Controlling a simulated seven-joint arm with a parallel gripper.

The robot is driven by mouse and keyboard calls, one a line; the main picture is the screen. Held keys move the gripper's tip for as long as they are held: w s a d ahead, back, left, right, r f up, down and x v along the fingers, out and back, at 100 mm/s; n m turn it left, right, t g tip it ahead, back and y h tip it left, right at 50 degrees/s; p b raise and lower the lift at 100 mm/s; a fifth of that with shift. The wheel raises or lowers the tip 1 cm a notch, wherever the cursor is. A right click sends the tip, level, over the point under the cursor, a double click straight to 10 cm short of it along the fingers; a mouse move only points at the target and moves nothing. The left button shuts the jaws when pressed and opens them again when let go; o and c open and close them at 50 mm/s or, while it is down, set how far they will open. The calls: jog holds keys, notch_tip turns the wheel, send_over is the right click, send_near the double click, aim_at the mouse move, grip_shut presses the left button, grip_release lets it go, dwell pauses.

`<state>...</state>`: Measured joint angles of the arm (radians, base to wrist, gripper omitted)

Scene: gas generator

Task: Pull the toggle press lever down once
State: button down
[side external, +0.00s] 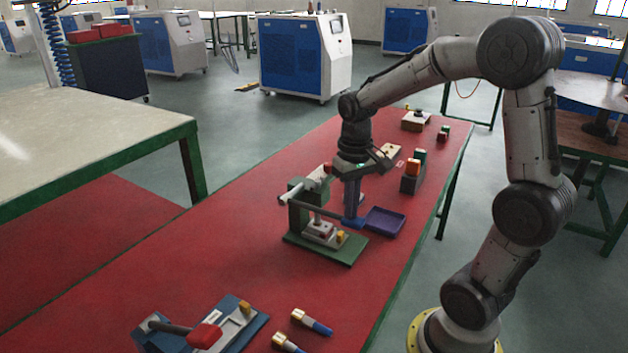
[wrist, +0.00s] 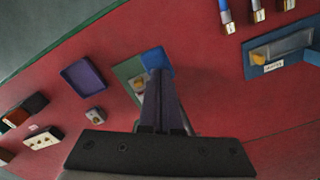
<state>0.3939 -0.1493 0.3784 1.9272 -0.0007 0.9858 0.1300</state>
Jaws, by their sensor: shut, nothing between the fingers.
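The toggle press (side external: 308,205) has a green base plate and upright, with a pale arm sticking out at its upper left. Its grey lever rod (side external: 318,210) runs roughly level, slightly down towards a blue handle end (side external: 352,222). My gripper (side external: 353,214) is shut and empty, pointing down with its fingertips at the blue handle, seemingly touching its top. In the wrist view my gripper (wrist: 158,72) points at the blue handle (wrist: 158,59), and its fingers hide most of the press. A small yellow piece (side external: 340,236) sits on the press base.
A purple tray (side external: 385,221) lies just right of the press. A blue-based device with a red-knobbed lever (side external: 205,336) and gold-tipped blue tools (side external: 311,321) lie in the foreground. The left side of the red table is clear.

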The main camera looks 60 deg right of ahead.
jog(key=shift+r, duration=1.45)
notch_tip(320, 180, up, 8)
jog(key=s+a+r+n+t, duration=0.2)
jog(key=s+a+r, duration=0.1)
jog(key=s+a, duration=0.3)
jog(key=s+a+f+n+t, duration=0.3)
jog(key=s+a+f+n, duration=0.1)
jog(key=s+a+f, duration=0.1)
jog(key=shift+s+a+f+t, duration=0.15)
jog(key=shift+a+f+t, duration=0.15)
jog(key=shift+f, duration=0.55)
